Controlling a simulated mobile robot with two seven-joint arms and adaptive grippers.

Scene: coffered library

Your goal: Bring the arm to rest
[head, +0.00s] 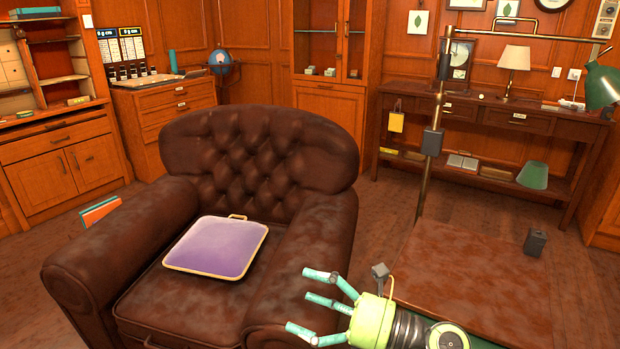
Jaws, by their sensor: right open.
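My right gripper (318,305) is in the lower middle of the head view, with a lime-green palm and teal fingers. Its fingers point left and are spread apart, with nothing between them. It appears in front of the right armrest of the brown leather armchair (262,150); whether it touches the armrest I cannot tell. The black wrist and arm come in from the bottom right. My left gripper is not in view.
A purple cushion (216,248) with a pale edge lies on the armchair seat. A low brown-topped table (470,285) stands at the right, with a small dark box (535,242) on it. A brass lamp pole (433,180) rises behind the table. Open floor lies beyond.

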